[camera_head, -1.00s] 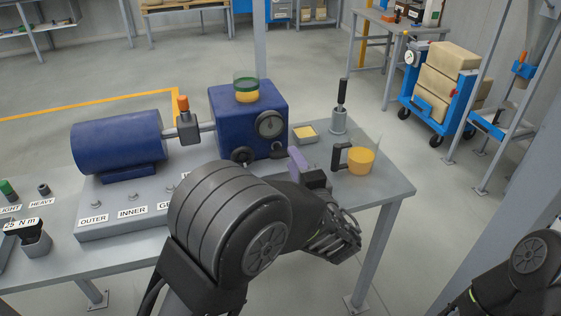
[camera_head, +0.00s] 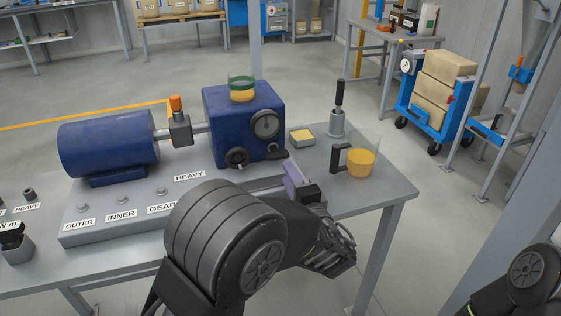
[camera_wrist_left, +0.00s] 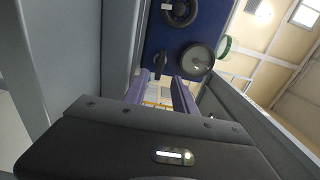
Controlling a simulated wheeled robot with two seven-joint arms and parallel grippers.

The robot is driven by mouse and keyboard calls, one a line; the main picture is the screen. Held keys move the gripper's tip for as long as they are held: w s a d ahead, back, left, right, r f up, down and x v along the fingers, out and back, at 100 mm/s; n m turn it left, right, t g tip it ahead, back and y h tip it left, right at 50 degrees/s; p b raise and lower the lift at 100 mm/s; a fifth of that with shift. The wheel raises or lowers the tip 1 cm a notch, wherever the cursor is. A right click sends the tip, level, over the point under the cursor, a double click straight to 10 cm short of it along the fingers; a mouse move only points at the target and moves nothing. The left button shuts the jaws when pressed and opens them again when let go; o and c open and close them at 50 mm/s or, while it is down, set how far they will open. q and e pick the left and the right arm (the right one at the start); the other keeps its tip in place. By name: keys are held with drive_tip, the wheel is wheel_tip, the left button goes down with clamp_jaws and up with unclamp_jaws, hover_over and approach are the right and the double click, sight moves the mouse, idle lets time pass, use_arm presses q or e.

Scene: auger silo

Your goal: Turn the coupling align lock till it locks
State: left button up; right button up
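A blue motor (camera_head: 108,145) and a blue gearbox box (camera_head: 240,125) sit on a grey base, joined by a shaft. A grey coupling block (camera_head: 181,130) with an orange top (camera_head: 176,103) sits on that shaft. No part in view is labelled as the align lock. The gearbox front has a black handwheel (camera_head: 237,158), a round gauge (camera_head: 266,124) and a small black handle (camera_head: 276,153). My left gripper (camera_head: 293,180) is in front of the gearbox. In the wrist view its purple fingers (camera_wrist_left: 160,80) are apart, with the black handle (camera_wrist_left: 160,64) just beyond. My right gripper is out of view.
A yellow cup with a dark handle (camera_head: 359,162), an upright black-handled tool in a grey holder (camera_head: 338,112) and a small yellow-topped box (camera_head: 301,138) stand right of the gearbox. Labelled studs line the base front. A cart with boxes (camera_head: 440,95) stands behind.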

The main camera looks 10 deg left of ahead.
sight(279, 158)
use_arm(q)
drive_tip(key=x, duration=0.7)
drive_tip(key=shift+a, duration=0.1)
clamp_jaws()
idle(0.5)
